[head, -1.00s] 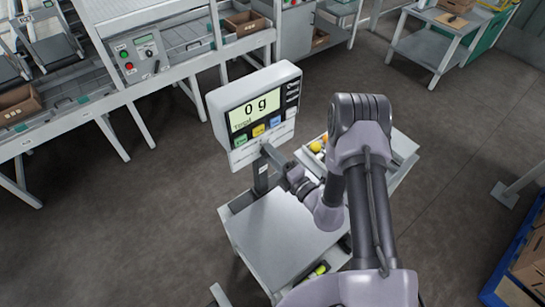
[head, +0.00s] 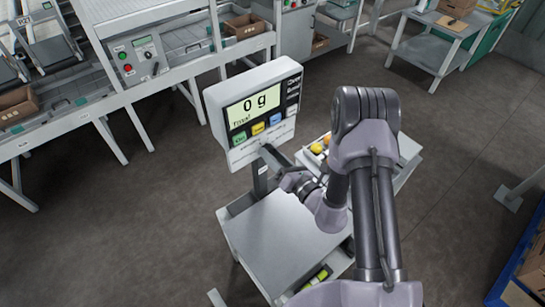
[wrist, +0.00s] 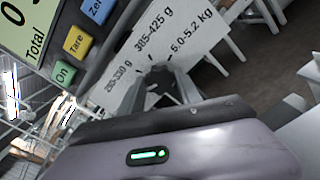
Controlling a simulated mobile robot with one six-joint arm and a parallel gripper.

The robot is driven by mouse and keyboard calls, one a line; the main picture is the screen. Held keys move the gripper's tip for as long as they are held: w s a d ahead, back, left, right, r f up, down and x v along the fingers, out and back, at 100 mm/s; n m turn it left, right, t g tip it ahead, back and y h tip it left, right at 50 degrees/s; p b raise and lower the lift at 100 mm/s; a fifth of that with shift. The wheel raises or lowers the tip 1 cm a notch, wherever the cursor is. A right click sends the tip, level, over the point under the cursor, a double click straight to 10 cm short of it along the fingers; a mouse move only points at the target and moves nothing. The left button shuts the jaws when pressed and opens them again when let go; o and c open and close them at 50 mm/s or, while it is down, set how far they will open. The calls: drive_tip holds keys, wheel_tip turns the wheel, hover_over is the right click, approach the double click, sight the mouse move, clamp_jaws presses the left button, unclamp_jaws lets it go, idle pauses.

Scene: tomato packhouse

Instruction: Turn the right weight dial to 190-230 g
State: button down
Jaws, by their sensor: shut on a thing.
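The scale display (head: 262,108) stands on a post above the weighing plate and reads 0 g. My gripper (head: 264,152) reaches the lower front of the display. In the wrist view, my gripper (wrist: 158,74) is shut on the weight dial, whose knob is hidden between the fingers. The dial's panel (wrist: 128,98) carries printed ranges around the fingers: one small and hard to read at left, 385-425 g above, and 5.0-5.2 kg at right. I see no 190-230 g label, and the dial's pointer is hidden.
The weighing plate (head: 283,240) lies bare below my arm. A tray with several tomatoes (head: 316,148) is behind my forearm. A conveyor bench with a control box (head: 140,58) stands at the back left. Grey floor is open around the scale.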

drive_tip(key=shift+n, duration=0.7)
drive_tip(key=c, duration=0.8)
unclamp_jaws()
drive_tip(key=shift+c, duration=0.2)
drive_tip(key=v, duration=1.7)
drive_tip(key=shift+s+p, duration=0.2)
drive_tip(key=shift+p, duration=0.1)
drive_tip(key=shift+d, duration=0.15)
